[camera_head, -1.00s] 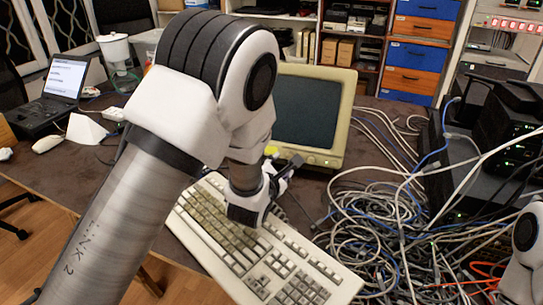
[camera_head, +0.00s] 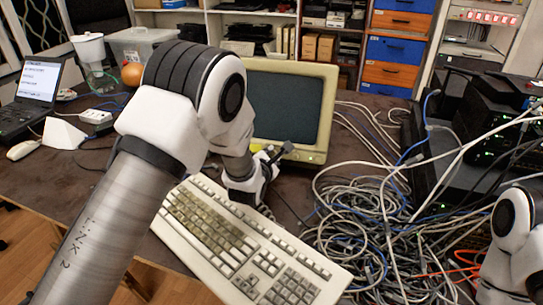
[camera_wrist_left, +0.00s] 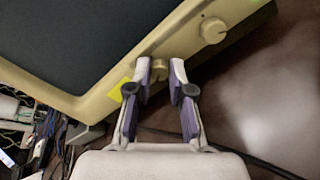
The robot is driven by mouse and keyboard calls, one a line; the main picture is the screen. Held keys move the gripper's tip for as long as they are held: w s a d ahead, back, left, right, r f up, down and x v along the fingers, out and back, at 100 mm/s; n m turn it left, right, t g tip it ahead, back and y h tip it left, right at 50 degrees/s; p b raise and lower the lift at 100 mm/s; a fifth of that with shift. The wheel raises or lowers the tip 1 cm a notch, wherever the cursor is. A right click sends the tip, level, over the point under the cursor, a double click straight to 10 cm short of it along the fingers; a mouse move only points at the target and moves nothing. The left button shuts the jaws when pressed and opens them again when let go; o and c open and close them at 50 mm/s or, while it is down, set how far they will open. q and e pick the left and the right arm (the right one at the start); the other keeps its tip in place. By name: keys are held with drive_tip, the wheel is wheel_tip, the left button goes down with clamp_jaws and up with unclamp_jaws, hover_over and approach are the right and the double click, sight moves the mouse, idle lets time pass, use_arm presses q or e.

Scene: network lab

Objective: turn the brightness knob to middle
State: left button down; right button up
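The beige monitor (camera_head: 300,152) stands on the desk with a dark screen. In the left wrist view its lower bezel (camera_wrist_left: 100,105) carries a small knob (camera_wrist_left: 160,69) and a larger round knob (camera_wrist_left: 213,30) to the right. No readable label shows which is brightness. A yellow sticker (camera_wrist_left: 116,91) is left of the small knob. My left gripper (camera_head: 278,154) is at the bezel. In the wrist view its two fingers (camera_wrist_left: 160,73) are apart, one each side of the small knob, with slight gaps visible. My right arm shows at the right edge; its gripper is out of view.
A beige keyboard (camera_head: 250,250) lies in front of the monitor, beneath my left arm. A tangle of cables (camera_head: 365,235) fills the desk to the right, beside black network boxes (camera_head: 490,130). A laptop (camera_head: 35,95) stands at the far left.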

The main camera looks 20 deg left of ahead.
use_arm(q)
drive_tip(key=shift+m, duration=0.3)
drive_tip(key=m, duration=0.5)
drive_tip(key=shift+p, duration=0.3)
drive_tip(key=m, duration=1.1)
drive_tip(key=shift+m, duration=0.4)
drive_tip(key=m, duration=0.5)
drive_tip(key=shift+m, duration=0.3)
drive_tip(key=c, duration=1.1)
unclamp_jaws()
drive_tip(key=shift+f, duration=0.1)
drive_tip(key=shift+o, duration=0.2)
